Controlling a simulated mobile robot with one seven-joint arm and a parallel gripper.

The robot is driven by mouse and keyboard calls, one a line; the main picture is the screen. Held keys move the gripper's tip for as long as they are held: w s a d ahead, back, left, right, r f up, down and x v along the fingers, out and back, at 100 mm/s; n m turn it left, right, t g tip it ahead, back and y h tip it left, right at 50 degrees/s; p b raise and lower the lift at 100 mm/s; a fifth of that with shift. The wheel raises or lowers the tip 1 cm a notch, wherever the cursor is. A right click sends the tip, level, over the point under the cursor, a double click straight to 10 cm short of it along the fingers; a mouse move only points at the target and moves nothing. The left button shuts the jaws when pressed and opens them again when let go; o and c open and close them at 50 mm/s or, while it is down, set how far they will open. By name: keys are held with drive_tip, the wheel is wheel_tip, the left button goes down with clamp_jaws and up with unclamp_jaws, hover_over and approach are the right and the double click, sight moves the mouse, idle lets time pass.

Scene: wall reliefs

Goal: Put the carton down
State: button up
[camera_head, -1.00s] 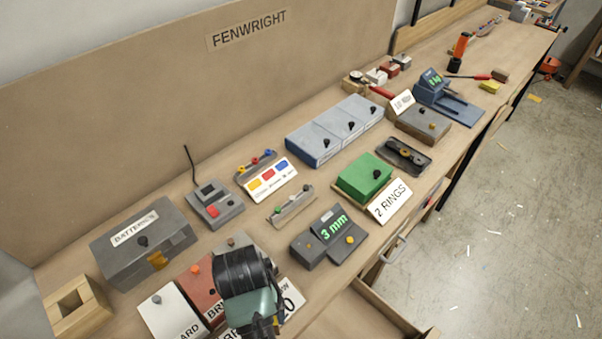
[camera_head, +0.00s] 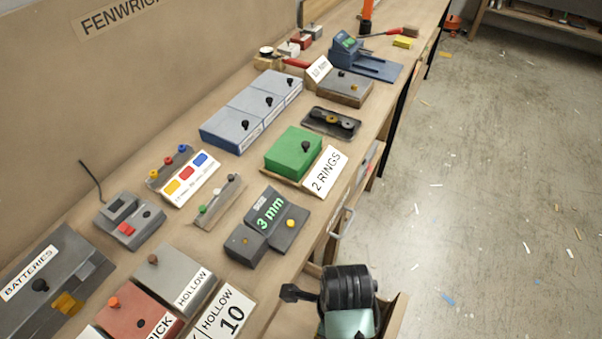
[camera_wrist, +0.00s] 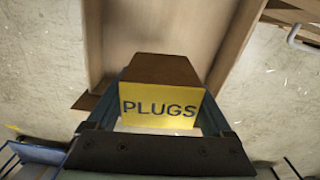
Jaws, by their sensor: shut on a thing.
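In the wrist view my gripper (camera_wrist: 158,98) is shut on a carton (camera_wrist: 160,106). The carton has a yellow face marked PLUGS and a brown upper side, with one finger along each side of it. Below and beyond the carton is the open wooden drawer (camera_wrist: 232,50), whose bare floor shows. I cannot tell how high the carton hangs above it. In the head view my dark wrist is over the open drawer (camera_head: 398,312) at the bench front, and it hides the fingers and carton.
The bench (camera_head: 85,215) is crowded: a green box (camera_head: 290,152) by a 2 RINGS card, a 3 mm gauge (camera_head: 265,228), blue boxes (camera_head: 250,115), a BATTERIES box (camera_head: 50,285). A drawer handle (camera_head: 343,222) juts from the front. The floor at right is mostly free, with scattered scraps.

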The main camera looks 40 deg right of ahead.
drive_tip(key=shift+s+d+f+m, duration=0.25)
drive_tip(key=shift+s+f+m, duration=0.1)
drive_tip(key=shift+m, duration=0.25)
drive_tip(key=shift+f, duration=0.2)
drive_tip(key=b, duration=0.1)
approach(315, 329)
drive_tip(key=s+f, duration=0.4)
drive_tip(key=f, duration=0.1)
drive_tip(key=shift+s+d+f, duration=0.25)
drive_tip(key=shift+d, duration=0.1)
drive_tip(key=shift+f, duration=0.2)
drive_tip(key=o, duration=1.4)
drive_tip(key=shift+c, duration=0.2)
drive_tip(key=shift+r, duration=0.1)
